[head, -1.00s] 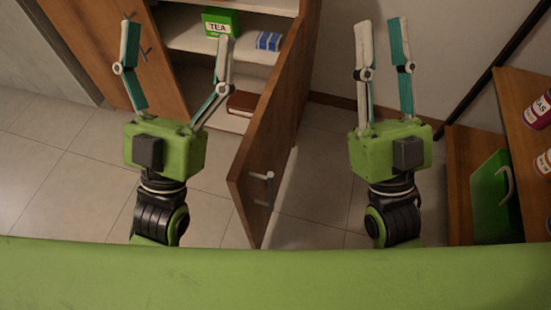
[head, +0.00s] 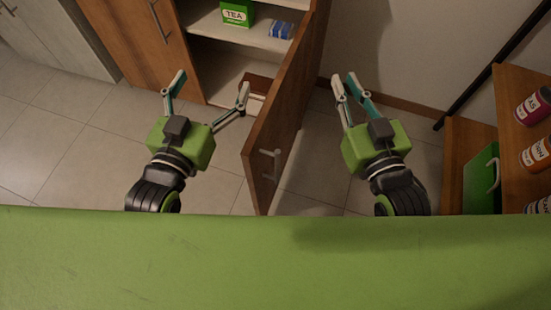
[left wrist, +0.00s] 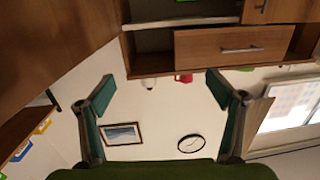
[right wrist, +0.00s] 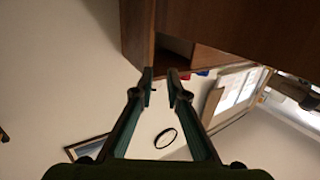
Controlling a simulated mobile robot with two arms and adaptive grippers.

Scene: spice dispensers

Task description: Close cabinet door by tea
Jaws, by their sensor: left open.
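The open brown cabinet door (head: 290,100) stands out from the cabinet toward me, with its pale handle (head: 268,165) on the side facing right. A green tea box (head: 237,14) sits on the shelf left of the door. My left gripper (head: 210,87) is wide open and empty, left of the door in front of the cabinet opening. My right gripper (head: 346,83) is right of the door, apart from it, with a narrow empty gap between its fingers. That gap also shows in the right wrist view (right wrist: 160,76). The left gripper's fingers are spread in the left wrist view (left wrist: 161,92).
A blue packet (head: 281,30) lies beside the tea on the shelf (head: 205,22). Another closed door (head: 145,45) is at left. Tiled floor (head: 70,120) is clear at left. A wooden unit with spice jars (head: 534,106) and a green panel (head: 480,185) is at right.

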